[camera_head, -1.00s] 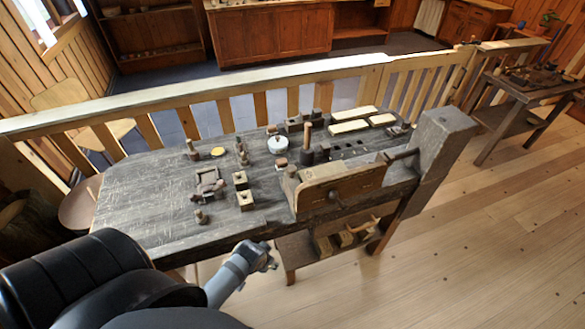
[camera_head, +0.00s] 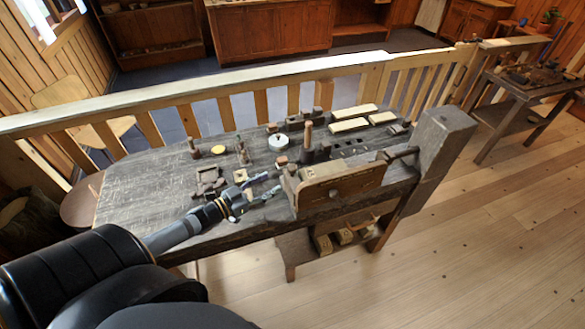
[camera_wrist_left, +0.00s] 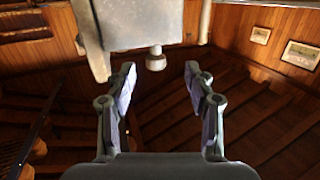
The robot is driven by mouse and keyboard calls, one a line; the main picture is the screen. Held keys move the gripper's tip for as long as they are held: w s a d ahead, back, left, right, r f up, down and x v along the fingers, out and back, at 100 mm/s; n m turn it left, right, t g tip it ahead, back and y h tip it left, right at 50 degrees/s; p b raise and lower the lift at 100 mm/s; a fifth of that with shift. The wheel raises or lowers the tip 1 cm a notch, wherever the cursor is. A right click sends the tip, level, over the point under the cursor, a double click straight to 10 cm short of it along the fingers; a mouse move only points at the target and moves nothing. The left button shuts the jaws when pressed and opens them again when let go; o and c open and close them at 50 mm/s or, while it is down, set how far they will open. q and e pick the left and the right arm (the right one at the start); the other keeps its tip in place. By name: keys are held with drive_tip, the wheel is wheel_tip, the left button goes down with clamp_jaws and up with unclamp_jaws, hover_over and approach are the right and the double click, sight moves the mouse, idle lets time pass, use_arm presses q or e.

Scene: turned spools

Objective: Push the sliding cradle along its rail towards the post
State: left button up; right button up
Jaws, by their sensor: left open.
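My left gripper (camera_head: 274,184) is open above the front middle of the worn grey workbench (camera_head: 135,205), left of the big wooden vise (camera_head: 340,187). Its parted fingers (camera_wrist_left: 158,90) hold nothing in the left wrist view. A low dark wooden frame with small parts (camera_head: 208,182) lies left of the gripper; it may be the cradle and rail, but it is too small to tell. A small pale block (camera_head: 240,175) sits just behind the gripper. Small upright turned pieces (camera_head: 242,152) stand farther back; which is the post is unclear. My right gripper is not in view.
A white round tin (camera_head: 278,141), a dark pot with an upright wooden handle (camera_head: 308,146) and pale bars (camera_head: 350,124) occupy the bench's back. A railing (camera_head: 230,80) runs behind. The bench's left part is largely clear.

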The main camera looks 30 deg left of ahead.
sight(289, 167)
use_arm(q)
drive_tip(key=shift+m+h, duration=0.3)
drive_tip(key=shift+h, duration=0.4)
drive_tip(key=x, duration=0.2)
drive_tip(key=r+x, duration=0.1)
drive_tip(key=x, duration=0.2)
drive_tip(key=r+x, duration=0.1)
drive_tip(key=x, duration=0.2)
drive_tip(key=shift+w+d, duration=0.1)
drive_tip(key=shift+w, duration=0.2)
drive_tip(key=shift+w+d+f, duration=0.1)
drive_tip(key=shift+w+d, duration=0.25)
drive_tip(key=shift+w, duration=0.25)
clamp_jaws()
